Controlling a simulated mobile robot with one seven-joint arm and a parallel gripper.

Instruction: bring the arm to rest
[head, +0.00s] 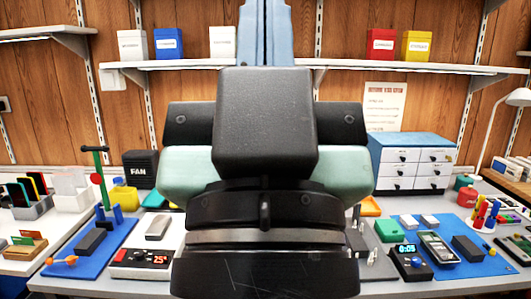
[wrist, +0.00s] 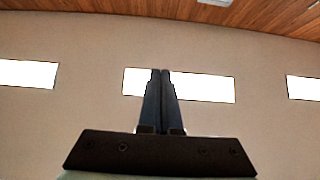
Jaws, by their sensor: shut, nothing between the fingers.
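My gripper (wrist: 160,73) shows in the wrist view with its two dark fingers together and nothing between them. It points toward a plain beige wall with bright window strips, away from the bench. In the head view my arm is folded up close in front of the camera and fills the middle of the picture. It hides the middle of the bench.
A blue mat (head: 92,262) with tools lies at left, beside a heater unit reading 25 (head: 147,259). At right are a timer (head: 411,262), a phone (head: 438,247) and a drawer cabinet (head: 411,160). Shelves with coloured bins run along the wooden wall behind.

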